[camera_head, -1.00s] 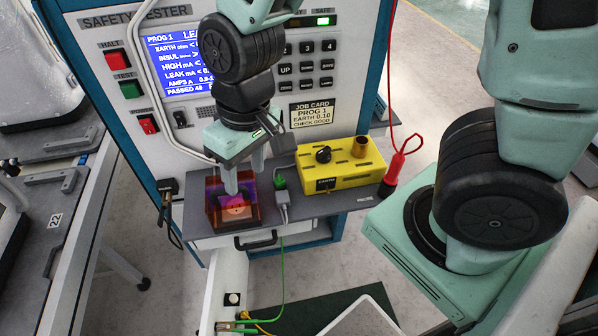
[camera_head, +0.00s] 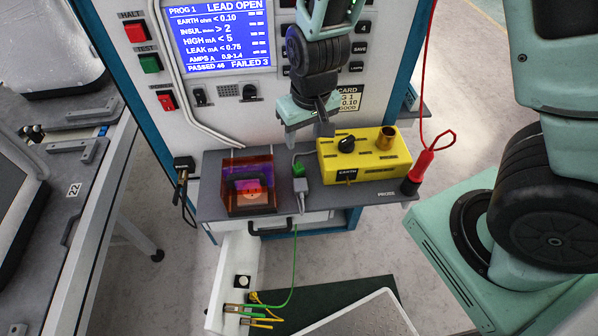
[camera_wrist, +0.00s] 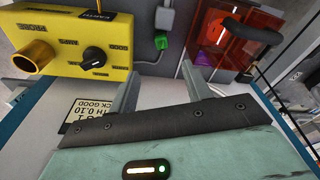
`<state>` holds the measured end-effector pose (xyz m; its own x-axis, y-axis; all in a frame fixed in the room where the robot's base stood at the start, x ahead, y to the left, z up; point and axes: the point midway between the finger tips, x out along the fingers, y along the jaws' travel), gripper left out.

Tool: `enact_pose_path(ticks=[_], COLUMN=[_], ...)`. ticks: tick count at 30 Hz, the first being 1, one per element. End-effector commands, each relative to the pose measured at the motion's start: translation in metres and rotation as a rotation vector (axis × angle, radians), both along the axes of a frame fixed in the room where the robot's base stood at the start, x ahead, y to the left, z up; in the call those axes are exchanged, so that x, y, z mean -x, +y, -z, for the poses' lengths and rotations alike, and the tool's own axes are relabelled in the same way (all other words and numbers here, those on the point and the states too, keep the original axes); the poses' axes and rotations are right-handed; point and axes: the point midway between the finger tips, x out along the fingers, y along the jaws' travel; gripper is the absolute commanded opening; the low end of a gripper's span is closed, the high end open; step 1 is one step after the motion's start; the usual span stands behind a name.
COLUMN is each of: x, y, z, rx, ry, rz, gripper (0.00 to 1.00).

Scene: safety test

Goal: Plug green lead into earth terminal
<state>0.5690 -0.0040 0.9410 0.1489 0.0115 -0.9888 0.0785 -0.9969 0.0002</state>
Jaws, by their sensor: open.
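The green plug (camera_head: 299,170) stands at the top of a grey holder (camera_head: 301,190) on the tester's shelf, left of the yellow box (camera_head: 384,167). A green lead (camera_head: 294,268) hangs below the shelf edge. The box has a small EARTH label (camera_head: 347,172), a black knob and a brass post; the earth socket itself is hard to make out. My gripper (camera_head: 309,135) is open and empty, above and behind the green plug. In the wrist view, the green plug (camera_wrist: 161,41) shows beyond and between my fingertips (camera_wrist: 157,75), apart from them.
An orange see-through enclosure (camera_head: 249,188) stands left of the plug. The tester screen (camera_head: 218,38) reads LEAD OPEN. A white bracket (camera_head: 228,285) with yellow-green wires is below.

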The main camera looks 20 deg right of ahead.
Motion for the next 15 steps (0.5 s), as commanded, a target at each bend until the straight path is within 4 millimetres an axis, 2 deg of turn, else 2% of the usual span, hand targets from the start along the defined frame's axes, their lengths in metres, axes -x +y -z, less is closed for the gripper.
enact_pose_path(ticks=[1,9,15], x=[-0.001,-0.009,-0.013], y=[-0.001,0.0,0.001], z=[0.015,0.067,0.087], rx=[0.002,0.001,0.0], ry=[0.005,0.005,0.0], rz=[0.001,0.002,0.0], gripper=[0.49,0.49,0.49])
